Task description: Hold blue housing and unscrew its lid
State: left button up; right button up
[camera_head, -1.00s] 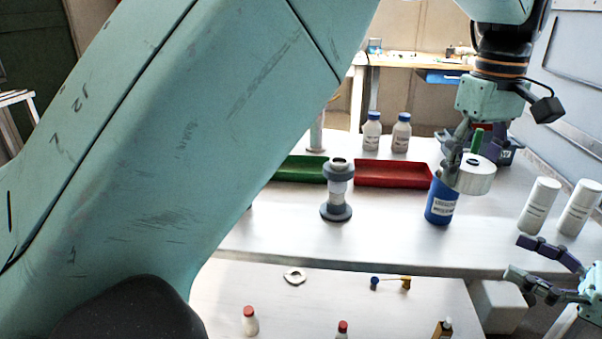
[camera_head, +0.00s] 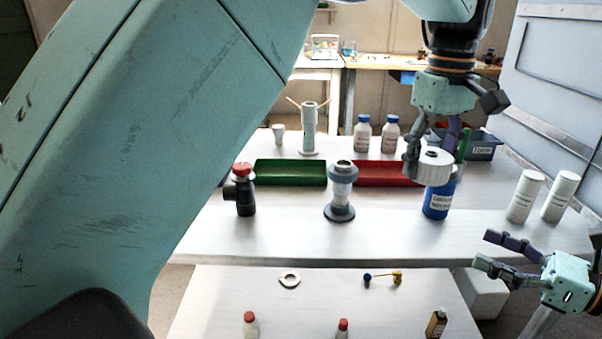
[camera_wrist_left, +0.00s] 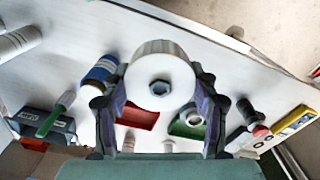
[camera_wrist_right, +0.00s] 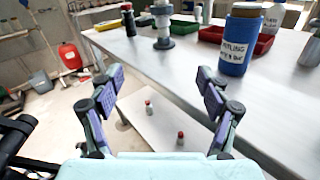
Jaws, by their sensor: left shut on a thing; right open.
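The blue housing (camera_head: 439,200) stands upright on the bench, with a white label; it also shows in the left wrist view (camera_wrist_left: 101,70) and the right wrist view (camera_wrist_right: 240,45), where its brownish top (camera_wrist_right: 246,9) carries no white lid. My left gripper (camera_head: 437,152) is shut on the white round lid (camera_head: 432,172), which has a dark centre (camera_wrist_left: 159,88). The lid is apart from the housing in the left wrist view and partly hides the housing's top in the head view. My right gripper (camera_head: 482,249) is open and empty, lower right of the housing, off the bench's front edge.
Green (camera_head: 290,172) and red (camera_head: 388,173) trays lie behind a grey-ended fitting (camera_head: 341,192). Two white cylinders (camera_head: 524,196) stand right of the housing, and a dark bin (camera_head: 483,147) behind it. A lower front table holds small bottles (camera_head: 250,324). The bench front between fitting and housing is clear.

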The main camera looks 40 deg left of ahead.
jog(key=s+d+f+n+t+h+p, duration=0.3)
jog(key=s+d+n+h+p, duration=0.55)
jog(key=n, duration=0.95)
jog(key=s+d+f+n+t+h+p, duration=0.25)
jog(key=s+d+n+h+p, duration=0.2)
jog(key=n+p, duration=1)
pick_arm(q)
jog(key=s+a+r+p, duration=0.1)
jog(key=a+r+p, duration=0.3)
jog(key=a, duration=1.2)
jog(key=s+a+r+p, duration=0.1)
jog(key=a+r+p, duration=0.3)
jog(key=a+r, duration=0.8)
jog(key=a, duration=0.4)
jog(key=shift+s, duration=0.25)
pick_arm(e)
jog(key=s+d+r+m+g+h, duration=0.2)
jog(key=s+m, duration=0.4)
jog(key=s, duration=0.5)
jog(key=s+d+r+m+g+h, duration=0.3)
jog(key=s+d+r+m+g, duration=0.2)
jog(key=s, duration=0.7)
jog(key=shift+s+d+r+m, duration=0.15)
jog(key=shift+s+d+m, duration=0.05)
jog(key=shift+d+m, duration=0.8)
